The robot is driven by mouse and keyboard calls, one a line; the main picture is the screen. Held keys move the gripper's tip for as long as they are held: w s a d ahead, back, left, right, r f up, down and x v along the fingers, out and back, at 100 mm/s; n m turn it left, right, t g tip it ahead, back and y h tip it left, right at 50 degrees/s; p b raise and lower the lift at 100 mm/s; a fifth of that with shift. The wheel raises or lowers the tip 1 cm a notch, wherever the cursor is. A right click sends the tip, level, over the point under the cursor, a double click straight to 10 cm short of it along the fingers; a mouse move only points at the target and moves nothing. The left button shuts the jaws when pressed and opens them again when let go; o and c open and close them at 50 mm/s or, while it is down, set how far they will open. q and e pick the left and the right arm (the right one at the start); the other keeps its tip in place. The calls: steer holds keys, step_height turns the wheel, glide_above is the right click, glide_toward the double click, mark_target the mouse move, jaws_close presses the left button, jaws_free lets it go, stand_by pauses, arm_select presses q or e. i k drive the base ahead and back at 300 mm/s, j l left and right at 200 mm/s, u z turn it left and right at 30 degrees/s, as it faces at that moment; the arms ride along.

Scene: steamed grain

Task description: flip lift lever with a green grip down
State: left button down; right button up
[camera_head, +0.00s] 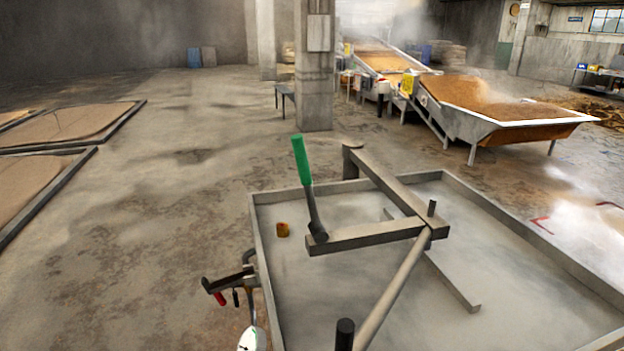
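The lever with a green grip (301,160) stands nearly upright in the middle of the head view, its top leaning slightly left. Its dark lower shaft (314,217) meets the end of a grey metal arm (362,238) above a large shallow tray. My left gripper (226,272) is at the lower left, beside the tray's left edge. Its dark fingers look spread apart with nothing between them. It is lower in the picture than the lever and apart from it. My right gripper does not show.
The grey tray (259,252) has raised rims. A slanted grey bar (394,292) and a dark-topped post (345,333) stand at the front. A small orange-yellow object (282,230) lies in the tray. Open floor spreads left; a grain trough (473,125) stands behind.

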mark_target(318, 233)
steer(key=k+j, duration=0.1)
steer(key=j, duration=0.35)
steer(key=j+z, duration=0.1)
steer(key=j, duration=0.3)
steer(key=k+j, duration=0.15)
steer(key=j, duration=0.3)
steer(key=k+j, duration=0.1)
steer(key=j, duration=0.3)
steer(key=z, duration=0.05)
